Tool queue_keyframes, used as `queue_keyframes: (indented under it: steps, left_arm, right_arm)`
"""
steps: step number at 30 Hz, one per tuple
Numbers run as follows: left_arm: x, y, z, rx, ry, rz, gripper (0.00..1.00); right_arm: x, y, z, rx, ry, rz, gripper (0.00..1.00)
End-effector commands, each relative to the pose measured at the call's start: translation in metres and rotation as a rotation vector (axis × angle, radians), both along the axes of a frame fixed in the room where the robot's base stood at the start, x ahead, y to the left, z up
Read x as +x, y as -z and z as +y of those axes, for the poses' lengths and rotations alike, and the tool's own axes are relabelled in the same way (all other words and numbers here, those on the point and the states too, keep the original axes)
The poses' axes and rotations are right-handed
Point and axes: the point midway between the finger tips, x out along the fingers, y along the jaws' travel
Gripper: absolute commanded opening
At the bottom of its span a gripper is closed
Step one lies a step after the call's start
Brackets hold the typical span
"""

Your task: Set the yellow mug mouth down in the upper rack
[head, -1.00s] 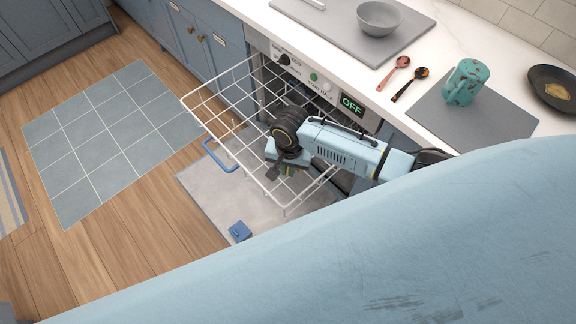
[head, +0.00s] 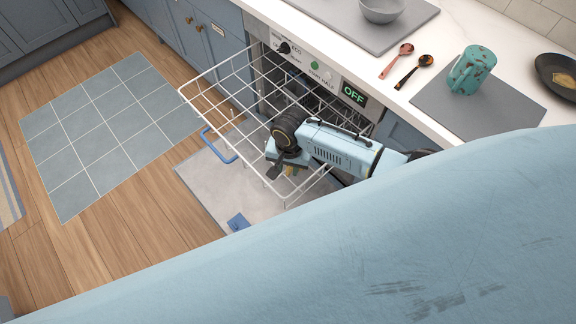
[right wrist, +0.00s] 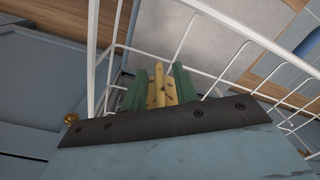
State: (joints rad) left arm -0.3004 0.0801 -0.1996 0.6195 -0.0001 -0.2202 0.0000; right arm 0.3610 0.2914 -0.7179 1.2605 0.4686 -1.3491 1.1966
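My right gripper (head: 284,168) is over the near part of the white wire upper rack (head: 232,147), which is pulled out of the dishwasher. In the right wrist view its two green fingers (right wrist: 160,88) are closed on the yellow mug (right wrist: 159,90), which has brown specks. Only a narrow part of the mug shows between the fingers, so I cannot tell which way its mouth points. White rack wires surround the fingers in the wrist view. My left gripper is not in view.
The dishwasher door (head: 205,180) lies open below the rack. The counter (head: 400,105) on the right holds a teal mug (head: 470,70) on a grey mat, two spoons, a dark pan (head: 558,76) and a grey bowl (head: 382,8). The visible left part of the rack looks empty.

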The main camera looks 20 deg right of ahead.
Motion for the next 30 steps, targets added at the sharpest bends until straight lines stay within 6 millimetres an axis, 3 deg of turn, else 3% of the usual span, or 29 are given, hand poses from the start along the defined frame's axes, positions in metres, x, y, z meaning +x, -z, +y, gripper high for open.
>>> queue_keyframes:
  steps: [9, 13, 24, 30]
  left_arm:
    - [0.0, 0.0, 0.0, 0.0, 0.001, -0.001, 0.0]
    - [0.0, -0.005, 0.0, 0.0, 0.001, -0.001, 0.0]
    - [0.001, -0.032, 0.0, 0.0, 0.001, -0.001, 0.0]
    - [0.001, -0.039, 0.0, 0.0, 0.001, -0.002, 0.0]
  right_arm:
    - [-0.001, 0.0, 0.0, 0.0, 0.0, 0.003, 0.35]
    - [-0.001, -0.011, 0.0, 0.001, 0.0, 0.0, 0.35]
    - [-0.002, -0.09, -0.002, 0.002, -0.001, -0.001, 0.35]
    - [-0.003, -0.122, -0.003, 0.001, 0.0, -0.001, 0.35]
